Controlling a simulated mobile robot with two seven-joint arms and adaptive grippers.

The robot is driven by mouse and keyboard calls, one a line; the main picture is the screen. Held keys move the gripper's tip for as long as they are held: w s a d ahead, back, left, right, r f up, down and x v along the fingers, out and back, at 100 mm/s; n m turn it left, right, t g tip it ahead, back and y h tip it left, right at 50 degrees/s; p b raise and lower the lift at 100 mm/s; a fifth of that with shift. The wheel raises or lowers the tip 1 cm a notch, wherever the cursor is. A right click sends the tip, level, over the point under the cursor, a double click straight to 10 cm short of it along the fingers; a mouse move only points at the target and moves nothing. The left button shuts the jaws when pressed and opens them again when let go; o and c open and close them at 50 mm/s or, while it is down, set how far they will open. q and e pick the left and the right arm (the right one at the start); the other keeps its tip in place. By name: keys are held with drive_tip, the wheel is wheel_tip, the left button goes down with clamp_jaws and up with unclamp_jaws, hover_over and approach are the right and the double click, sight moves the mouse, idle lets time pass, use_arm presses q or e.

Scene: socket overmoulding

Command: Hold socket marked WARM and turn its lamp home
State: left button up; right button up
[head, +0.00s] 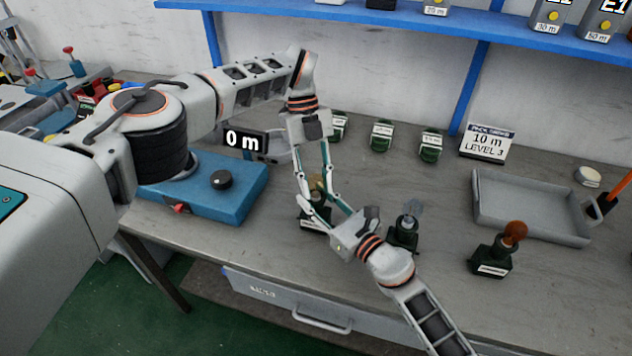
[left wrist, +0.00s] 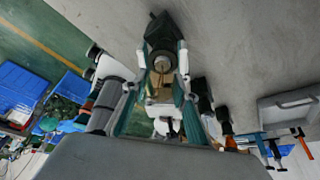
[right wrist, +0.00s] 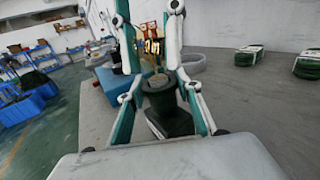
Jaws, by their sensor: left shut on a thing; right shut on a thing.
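A dark socket (head: 313,222) with a pale label stands on the bench below my two grippers; I cannot read its marking. An amber lamp (head: 317,184) sits upright at its top, partly hidden by fingers. My left gripper (head: 316,187) comes down from above and is shut on the lamp. My right gripper (head: 322,204) reaches in from the lower right and is shut on the socket. In the right wrist view the dark socket (right wrist: 167,110) lies between the fingers. How deep the lamp sits is hidden.
A socket with a clear lamp (head: 404,233) stands close to my right gripper, and one with an orange lamp (head: 494,256) stands farther right. A grey tray (head: 530,235), a blue base (head: 235,200) and several green-black parts (head: 381,136) occupy the bench.

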sight(316, 176)
use_arm(q)
drive_tip(key=shift+r+m, duration=0.25)
drive_tip(key=shift+m, duration=0.15)
drive_tip(key=o, duration=1.2)
drive_tip(key=shift+f, duration=0.1)
drive_tip(key=shift+c, duration=0.2)
wheel_tip(316, 176, up, 10)
drive_tip(key=shift+r, duration=0.1)
